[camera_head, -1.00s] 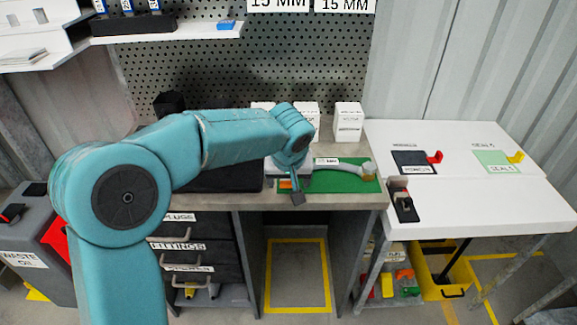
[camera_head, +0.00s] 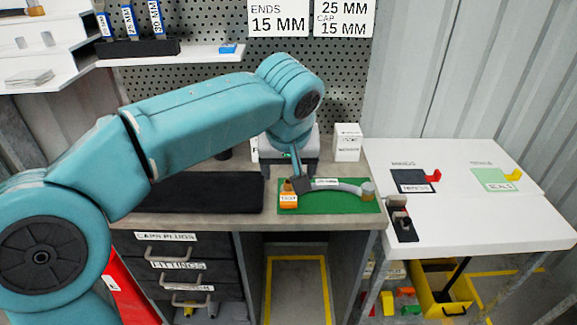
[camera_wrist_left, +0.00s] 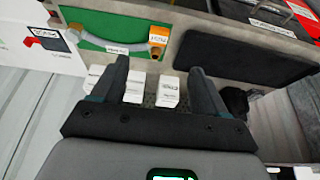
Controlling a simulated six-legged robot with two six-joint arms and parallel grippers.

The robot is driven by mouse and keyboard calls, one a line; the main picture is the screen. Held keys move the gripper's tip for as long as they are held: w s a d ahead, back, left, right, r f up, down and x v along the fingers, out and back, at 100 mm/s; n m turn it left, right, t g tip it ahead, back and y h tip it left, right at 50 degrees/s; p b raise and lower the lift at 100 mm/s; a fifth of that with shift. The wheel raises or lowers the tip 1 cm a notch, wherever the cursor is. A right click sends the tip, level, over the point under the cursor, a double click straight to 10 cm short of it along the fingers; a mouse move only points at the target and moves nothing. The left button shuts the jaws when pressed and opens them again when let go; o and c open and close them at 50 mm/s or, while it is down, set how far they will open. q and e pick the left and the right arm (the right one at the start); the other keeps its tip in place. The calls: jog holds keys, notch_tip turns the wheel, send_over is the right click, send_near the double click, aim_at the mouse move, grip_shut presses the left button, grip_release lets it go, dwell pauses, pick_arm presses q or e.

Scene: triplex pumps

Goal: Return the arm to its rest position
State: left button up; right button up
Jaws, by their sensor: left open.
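My left gripper (camera_head: 300,184) hangs over the back left part of the green mat (camera_head: 345,208) on the bench. Its two fingers show apart and empty in the left wrist view (camera_wrist_left: 160,80). My teal left arm arches across the left half of the head view and hides part of the bench's back. My right gripper is not in view.
White boxes (camera_head: 347,142) stand at the bench's back. A black mat (camera_head: 200,193) lies left of the green one. A white table (camera_head: 480,225) with a black holder (camera_head: 402,222) stands right. A shelf (camera_head: 180,57) hangs above, left.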

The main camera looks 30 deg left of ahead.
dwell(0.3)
pick_arm(q)
jog(key=s+d+f+m+g+h+p, duration=0.15)
jog(key=d+f, duration=0.25)
jog(key=f, duration=0.5)
jog(key=d+f+m+h, duration=0.2)
jog(key=d+f, duration=0.1)
jog(key=f, duration=0.7)
jog(key=s+d+f+m+g+h+p, duration=0.1)
jog(key=d+f, duration=0.3)
jog(key=f, duration=0.5)
jog(key=s+d+f+g+h+p, duration=0.1)
jog(key=s+d+f+h+p, duration=0.1)
jog(key=s+f, duration=1.1)
jog(key=s, duration=0.4)
jog(key=shift+d+f, duration=0.2)
jog(key=shift+d, duration=0.15)
